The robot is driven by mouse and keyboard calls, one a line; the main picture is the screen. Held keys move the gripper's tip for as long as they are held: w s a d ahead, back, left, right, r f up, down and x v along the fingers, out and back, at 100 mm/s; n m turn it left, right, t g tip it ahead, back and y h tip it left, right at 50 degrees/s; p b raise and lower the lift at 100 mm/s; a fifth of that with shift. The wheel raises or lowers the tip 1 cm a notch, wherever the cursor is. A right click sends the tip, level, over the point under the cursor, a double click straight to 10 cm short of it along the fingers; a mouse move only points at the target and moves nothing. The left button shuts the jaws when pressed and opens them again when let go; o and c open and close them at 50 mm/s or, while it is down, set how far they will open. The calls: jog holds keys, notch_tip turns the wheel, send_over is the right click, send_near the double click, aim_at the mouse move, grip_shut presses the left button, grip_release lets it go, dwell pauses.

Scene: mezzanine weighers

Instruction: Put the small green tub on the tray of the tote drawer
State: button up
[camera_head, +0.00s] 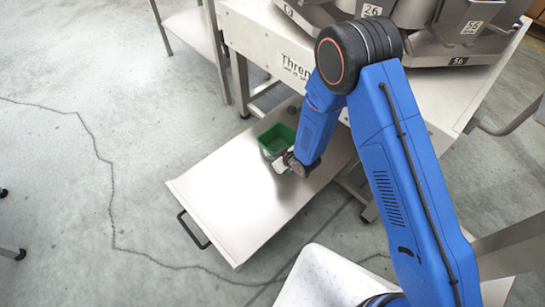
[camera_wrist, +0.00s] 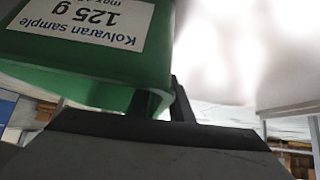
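The small green tub (camera_head: 275,137) is upright over the far part of the drawer tray (camera_head: 215,200) in the head view. In the wrist view the tub (camera_wrist: 100,60) fills the upper left, upside down, with a white label reading "Kolvaran sample 125 g". My gripper (camera_head: 279,158) is at the tub's near side. In the wrist view its dark fingers (camera_wrist: 163,103) sit on either side of the tub's wall by the rim, and look shut on it. Whether the tub's base touches the tray is hidden. The rest of the tray is bare.
The pulled-out drawer has a black handle (camera_head: 192,230) at its front. A white bench (camera_head: 262,42) with steel weighers stands above its far end. A white surface (camera_head: 325,280) is at the bottom, near my arm. Grey floor lies open to the left.

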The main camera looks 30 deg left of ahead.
jog(key=shift+r, duration=0.1)
jog(key=v, duration=1.2)
dwell(0.6)
